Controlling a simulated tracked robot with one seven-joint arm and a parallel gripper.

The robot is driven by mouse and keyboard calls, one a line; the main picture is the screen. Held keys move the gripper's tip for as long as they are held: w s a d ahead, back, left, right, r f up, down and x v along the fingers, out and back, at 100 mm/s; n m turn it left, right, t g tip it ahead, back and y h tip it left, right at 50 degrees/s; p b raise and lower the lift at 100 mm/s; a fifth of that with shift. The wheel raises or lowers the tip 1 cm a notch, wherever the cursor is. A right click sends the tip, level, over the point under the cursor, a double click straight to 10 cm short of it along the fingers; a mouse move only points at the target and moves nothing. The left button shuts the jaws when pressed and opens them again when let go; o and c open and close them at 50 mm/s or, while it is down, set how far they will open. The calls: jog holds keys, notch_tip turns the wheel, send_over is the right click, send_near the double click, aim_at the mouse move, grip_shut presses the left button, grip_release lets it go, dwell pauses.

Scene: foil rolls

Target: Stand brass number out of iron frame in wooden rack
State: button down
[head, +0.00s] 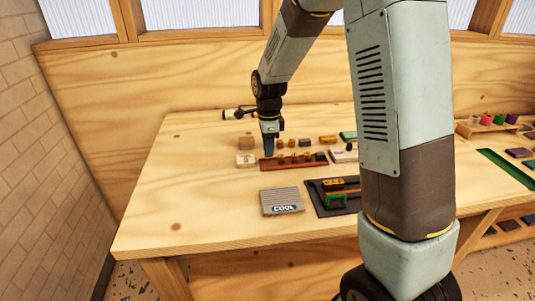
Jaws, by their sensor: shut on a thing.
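My gripper (269,146) points down over the left end of a reddish-brown wooden rack (267,166). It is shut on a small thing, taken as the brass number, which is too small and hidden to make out. Several small brass and dark pieces stand along the rack, and I cannot tell their shapes. I cannot tell whether the held piece touches the rack. A dark flat frame (316,200), likely the iron frame, lies nearer the front with a wooden bar and a green-handled tool (336,199) on it. My arm hides its right part.
A grey ribbed pad marked COOL (281,200) lies left of the dark frame. A pale block (246,160) is by the rack's left end. Small blocks (328,139) stand behind it. Coloured pieces (500,119) are at the right. The table's left front is clear.

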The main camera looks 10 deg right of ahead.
jog(key=shift+f, duration=1.25)
jog(key=shift+s, duration=0.1)
jog(key=c, duration=1)
grip_release()
jog(key=shift+f, duration=0.1)
